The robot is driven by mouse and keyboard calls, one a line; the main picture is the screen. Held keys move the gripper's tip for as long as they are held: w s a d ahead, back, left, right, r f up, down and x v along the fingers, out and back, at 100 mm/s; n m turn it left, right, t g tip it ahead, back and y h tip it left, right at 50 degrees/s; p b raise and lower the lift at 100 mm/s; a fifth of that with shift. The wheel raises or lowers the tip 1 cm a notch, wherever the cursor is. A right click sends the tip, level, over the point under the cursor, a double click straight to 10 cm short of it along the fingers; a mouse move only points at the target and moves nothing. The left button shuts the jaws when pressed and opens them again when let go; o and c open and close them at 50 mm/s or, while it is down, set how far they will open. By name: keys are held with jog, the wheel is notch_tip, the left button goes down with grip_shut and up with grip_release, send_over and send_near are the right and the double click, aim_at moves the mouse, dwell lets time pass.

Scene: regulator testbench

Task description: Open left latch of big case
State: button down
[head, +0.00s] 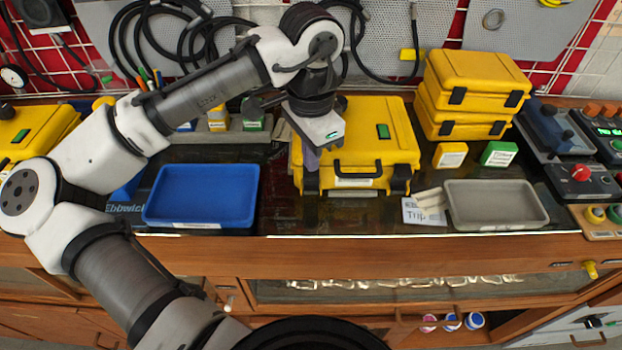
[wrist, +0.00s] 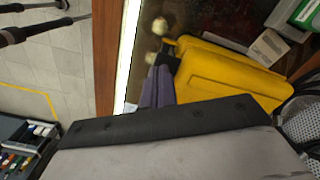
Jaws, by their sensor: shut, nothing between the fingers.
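The big yellow case (head: 360,114) lies closed on the dark bench top in the head view, its black handle (head: 357,166) facing the front edge. Its left black latch (head: 310,183) is at the left of the front face, and its right latch (head: 401,180) is at the right. My gripper (head: 311,160) points down at the case's front left, its purple-grey fingers shut and empty just above the left latch. In the wrist view the fingers (wrist: 157,92) are beside the yellow case (wrist: 230,78), close to a black latch (wrist: 166,61). I cannot tell whether they touch it.
A blue tray (head: 203,222) is left of the case, and a grey tray (head: 497,226) is to the right. A paper note (head: 423,213) lies between case and grey tray. Smaller yellow cases (head: 474,80) are stacked at right. The bench's front edge is close.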

jog(key=shift+f+b, duration=0.4)
jog(key=shift+f, duration=0.5)
